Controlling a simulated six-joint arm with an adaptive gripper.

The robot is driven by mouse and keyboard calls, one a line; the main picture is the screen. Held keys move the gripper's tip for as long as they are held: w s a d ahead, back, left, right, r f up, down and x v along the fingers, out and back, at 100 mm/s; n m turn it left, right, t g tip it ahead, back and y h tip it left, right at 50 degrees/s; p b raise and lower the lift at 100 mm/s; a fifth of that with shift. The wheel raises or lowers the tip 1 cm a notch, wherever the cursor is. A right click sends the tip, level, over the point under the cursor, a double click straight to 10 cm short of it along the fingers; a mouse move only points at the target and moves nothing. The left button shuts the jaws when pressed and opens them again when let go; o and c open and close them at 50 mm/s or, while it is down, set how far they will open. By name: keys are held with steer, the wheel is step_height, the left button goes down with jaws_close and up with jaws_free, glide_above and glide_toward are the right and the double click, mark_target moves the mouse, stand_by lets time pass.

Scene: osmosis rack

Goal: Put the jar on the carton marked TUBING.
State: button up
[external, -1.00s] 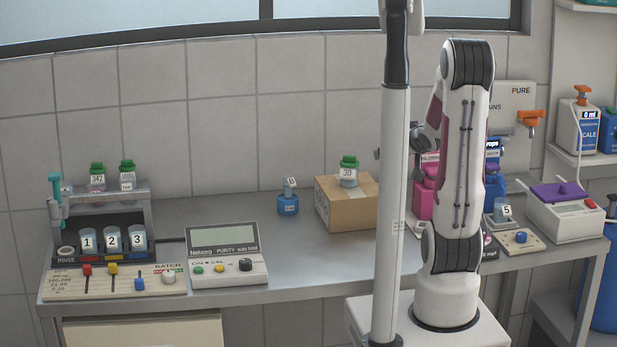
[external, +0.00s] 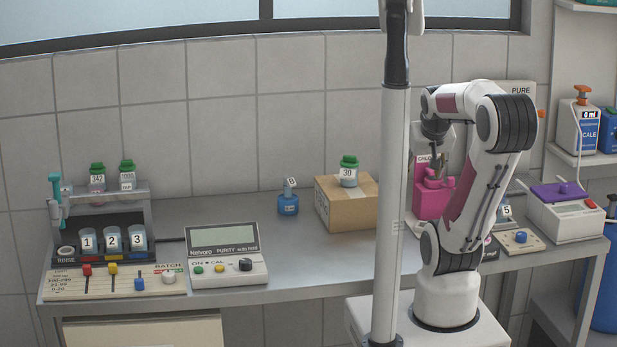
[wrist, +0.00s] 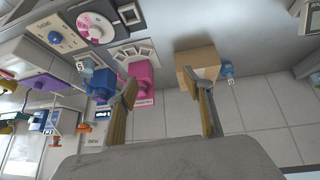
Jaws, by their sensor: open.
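A clear jar with a green lid, labelled 30 (external: 348,174), stands upright on top of a brown carton (external: 352,212) near the back of the bench. Faint lettering shows on the carton's left side, too small to read. The carton also shows in the wrist view (wrist: 203,58), partly behind one finger; I cannot make out the jar there. My gripper (external: 437,172) is right of the carton, in front of a pink container. In the wrist view my gripper (wrist: 164,88) has its fingers wide apart with nothing between them.
Two more green-lidded jars (external: 97,177) (external: 128,175) stand on a rack at the left, above numbered cups. A small blue bottle (external: 288,204) is left of the carton. The purity meter (external: 224,250) sits in front. A pink container (external: 428,202) stands close to my gripper.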

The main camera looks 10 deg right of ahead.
steer(key=s+a+g+y, duration=0.1)
steer(key=s+a, duration=0.1)
steer(key=s, duration=0.3)
steer(key=shift+s+a, duration=0.25)
steer(key=shift+a, duration=0.15)
steer(key=shift+f, duration=0.1)
stand_by(0.8)
